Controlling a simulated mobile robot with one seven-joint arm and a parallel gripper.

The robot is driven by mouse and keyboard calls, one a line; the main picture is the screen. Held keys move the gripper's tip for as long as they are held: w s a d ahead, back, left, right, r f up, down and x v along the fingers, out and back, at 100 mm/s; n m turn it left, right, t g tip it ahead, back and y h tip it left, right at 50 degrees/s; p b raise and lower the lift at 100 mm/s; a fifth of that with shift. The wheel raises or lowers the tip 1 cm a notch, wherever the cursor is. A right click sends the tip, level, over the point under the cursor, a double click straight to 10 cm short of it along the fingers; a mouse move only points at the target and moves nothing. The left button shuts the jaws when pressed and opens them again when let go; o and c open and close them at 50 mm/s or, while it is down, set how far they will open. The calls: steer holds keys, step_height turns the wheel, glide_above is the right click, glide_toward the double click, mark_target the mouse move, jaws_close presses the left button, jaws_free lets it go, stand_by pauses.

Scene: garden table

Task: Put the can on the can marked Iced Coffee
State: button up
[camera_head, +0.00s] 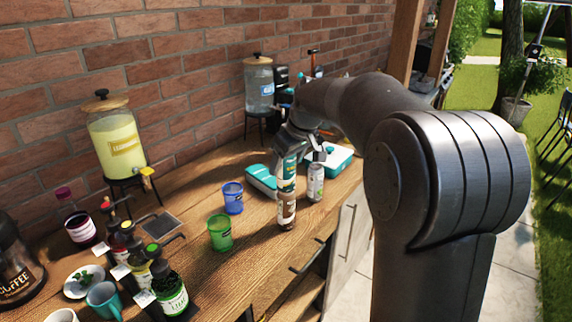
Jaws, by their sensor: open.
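A teal and white can (287,174) is upright directly above a brown and white can (286,210) near the front edge of the wooden table. The two look stacked, with the brown can standing on the table. The lettering is too small to read. A pale grey can (316,183) stands just to their right. My gripper (303,153) is open at the upper part of the teal can, with one finger showing to its right. My arm partly hides the gripper, and I cannot tell whether a finger touches the teal can.
A blue cup (232,198) and a green cup (220,233) stand left of the cans. A teal and white box (335,160) lies behind them. Two drink dispensers, one yellow (118,145) and one clear (259,88), stand along the brick wall. Several bottles crowd the left front.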

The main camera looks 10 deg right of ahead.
steer(key=v, duration=1.1)
steer(key=s+d+f+m+t+h, duration=0.1)
steer(key=s+f+m, duration=0.2)
steer(key=s, duration=1.2)
steer(key=s+f+m+t+h, duration=0.1)
steer(key=s+f+m, duration=0.3)
steer(key=s+f, duration=0.6)
steer(key=s, duration=0.6)
steer(key=shift+d+h, duration=0.3)
steer(key=shift+d, duration=0.1)
steer(key=shift+f, duration=0.1)
